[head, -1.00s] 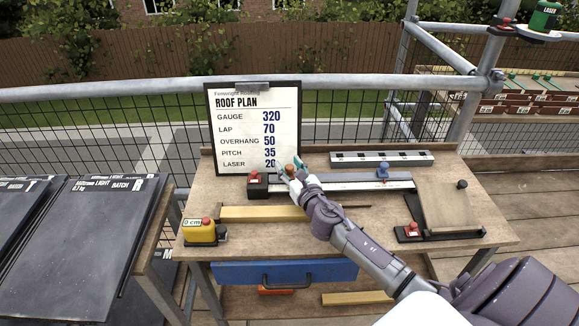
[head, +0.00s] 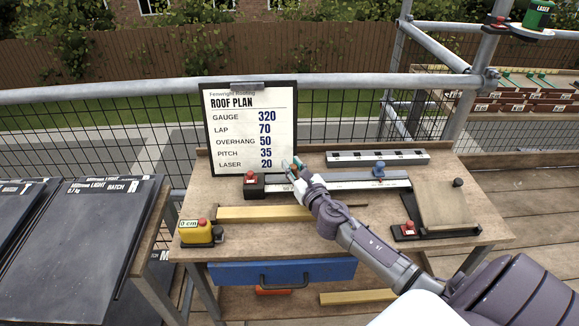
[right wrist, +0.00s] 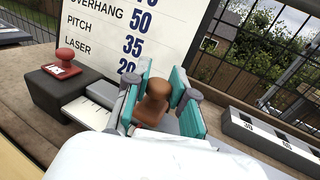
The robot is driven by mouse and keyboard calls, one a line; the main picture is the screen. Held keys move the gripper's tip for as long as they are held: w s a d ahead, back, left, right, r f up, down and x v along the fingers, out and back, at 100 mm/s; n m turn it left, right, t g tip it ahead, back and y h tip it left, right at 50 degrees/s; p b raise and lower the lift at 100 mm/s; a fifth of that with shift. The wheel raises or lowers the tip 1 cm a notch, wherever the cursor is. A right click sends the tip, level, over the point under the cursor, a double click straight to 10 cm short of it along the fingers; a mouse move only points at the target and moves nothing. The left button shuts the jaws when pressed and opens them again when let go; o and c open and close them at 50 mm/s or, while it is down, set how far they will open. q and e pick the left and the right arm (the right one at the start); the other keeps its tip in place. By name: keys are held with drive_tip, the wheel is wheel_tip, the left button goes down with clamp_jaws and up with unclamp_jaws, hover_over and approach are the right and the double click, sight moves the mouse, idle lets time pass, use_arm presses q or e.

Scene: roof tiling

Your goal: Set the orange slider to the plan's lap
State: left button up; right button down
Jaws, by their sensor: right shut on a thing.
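The orange slider's knob (right wrist: 153,104) stands between the teal-padded fingers of my right gripper (right wrist: 160,100) in the right wrist view, and the gripper is shut on it. In the head view my right gripper (head: 294,169) is at the left part of the ruler rail (head: 345,181), just right of its black end block (head: 251,189). The scale marks are too small to read and partly hidden by the gripper. A blue slider (head: 378,171) sits farther right on the rail. The plan board (head: 240,143) reads LAP 70. My left gripper is out of view.
A red stamp-like knob (right wrist: 65,63) tops the end block. A grey slotted bar (head: 376,157) lies behind the rail. A yellow tape box (head: 196,232), a wooden strip (head: 260,214) and a sloped wooden block (head: 440,205) share the bench.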

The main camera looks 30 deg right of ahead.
drive_tip(key=c, duration=1)
unclamp_jaws()
drive_tip(key=shift+s, duration=0.1)
drive_tip(key=s, duration=0.4)
drive_tip(key=s+a, duration=0.1)
drive_tip(key=s, duration=0.2)
drive_tip(key=s+a, duration=0.1)
drive_tip(key=s, duration=0.3)
drive_tip(key=shift+s, duration=0.35)
